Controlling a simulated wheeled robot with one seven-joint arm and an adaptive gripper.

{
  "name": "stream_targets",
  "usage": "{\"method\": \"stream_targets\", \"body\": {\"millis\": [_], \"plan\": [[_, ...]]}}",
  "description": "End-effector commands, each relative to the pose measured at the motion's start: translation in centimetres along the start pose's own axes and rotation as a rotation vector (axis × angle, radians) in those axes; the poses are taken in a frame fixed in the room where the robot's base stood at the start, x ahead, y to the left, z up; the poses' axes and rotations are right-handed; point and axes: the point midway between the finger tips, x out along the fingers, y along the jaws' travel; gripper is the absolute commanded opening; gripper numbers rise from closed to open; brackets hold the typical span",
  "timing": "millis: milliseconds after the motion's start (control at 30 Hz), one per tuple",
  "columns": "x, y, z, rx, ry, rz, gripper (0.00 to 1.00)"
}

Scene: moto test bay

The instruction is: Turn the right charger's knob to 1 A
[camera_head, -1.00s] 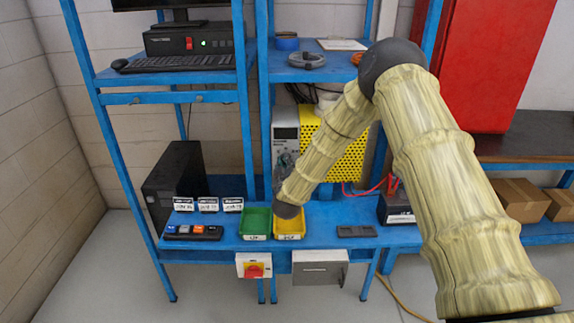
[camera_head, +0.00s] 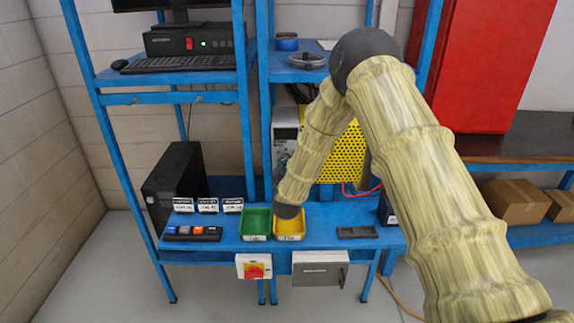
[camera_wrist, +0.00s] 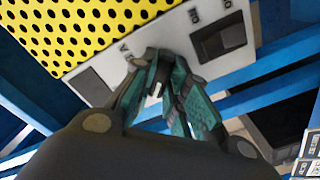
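A charger with a grey front panel (camera_head: 285,130) and a yellow perforated cover (camera_head: 342,155) stands at the back of the blue bench, partly behind my arm. In the wrist view, its panel (camera_wrist: 185,32) shows tilted, with a black rocker switch (camera_wrist: 220,38), small printed marks and the yellow cover (camera_wrist: 75,28). My gripper (camera_wrist: 164,62) has its teal fingers close together at the panel, beside the switch.
Green (camera_head: 257,223) and yellow (camera_head: 290,229) bins stand on the bench below my arm. A dark tray (camera_head: 357,232) lies to their right. A red and white switch box (camera_head: 254,267) and a grey box (camera_head: 320,269) hang on the front edge. A black computer case (camera_head: 174,182) stands left.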

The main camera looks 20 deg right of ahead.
Motion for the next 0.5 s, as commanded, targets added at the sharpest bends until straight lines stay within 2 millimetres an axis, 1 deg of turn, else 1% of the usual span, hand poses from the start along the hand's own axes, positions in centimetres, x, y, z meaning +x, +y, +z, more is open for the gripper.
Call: {"method": "stream_targets", "body": {"millis": [33,100,133,500], "plan": [[0.23,0.41,-0.20,-0.001,0.004,0.007,0.23],[0.23,0.39,-0.20,-0.001,0.004,0.007,0.35],[0.22,0.36,-0.21,-0.001,0.004,0.007,0.37],[0.07,0.06,-0.13,0.000,0.002,0.002,0.37]]}}
